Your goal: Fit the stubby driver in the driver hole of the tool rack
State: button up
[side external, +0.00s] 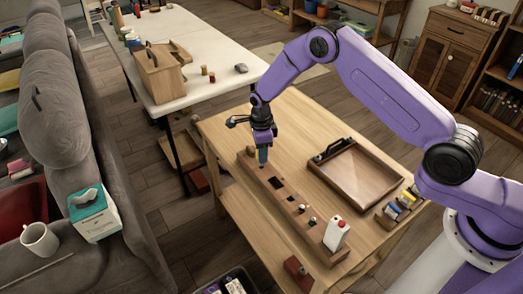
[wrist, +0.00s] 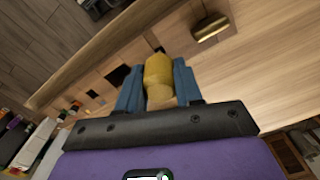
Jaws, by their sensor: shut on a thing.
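My gripper (side external: 263,154) is above the far end of the wooden tool rack (side external: 264,174), fingers pointing down. In the wrist view my gripper (wrist: 159,88) has its blue fingers shut on a yellow, rounded piece (wrist: 158,70), which looks like the stubby driver's handle. The driver's lower end is hidden, and I cannot tell whether it is inside a hole. The rack also shows in the wrist view (wrist: 100,82), with dark square openings and smaller holes. One large square opening lies just beside the fingers. In the side view the driver cannot be made out.
A white bottle with a red cap (side external: 337,235) stands at the rack's near end. Bare tabletop (side external: 290,125) lies behind the rack.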

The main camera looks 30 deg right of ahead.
jog(key=shift+f, duration=1.95)
dwell(1.1)
jog(key=o, duration=1)
notch_tip(320, 180, up, 17)
jog(key=s+a+r+n, duration=0.3)
jog(key=s+r+n, duration=0.3)
jog(key=n, duration=0.2)
jog(key=s+d+r+n, duration=0.2)
jog(key=s+d+n, duration=0.2)
jog(key=s+n, duration=0.5)
jog(key=s+d+r+n, duration=0.2)
jog(key=s+d+n, duration=0.2)
jog(key=s+n, duration=0.5)
jog(key=s+d+r+n, duration=0.2)
jog(key=s+d+n, duration=0.2)
jog(key=s+n, duration=0.5)
jog(key=shift+s+d+r, duration=0.1)
jog(key=shift+s+d, duration=0.1)
jog(key=shift+s, duration=1.5)
jog(key=shift+s+d, duration=0.15)
jog(key=shift+s, duration=1.5)
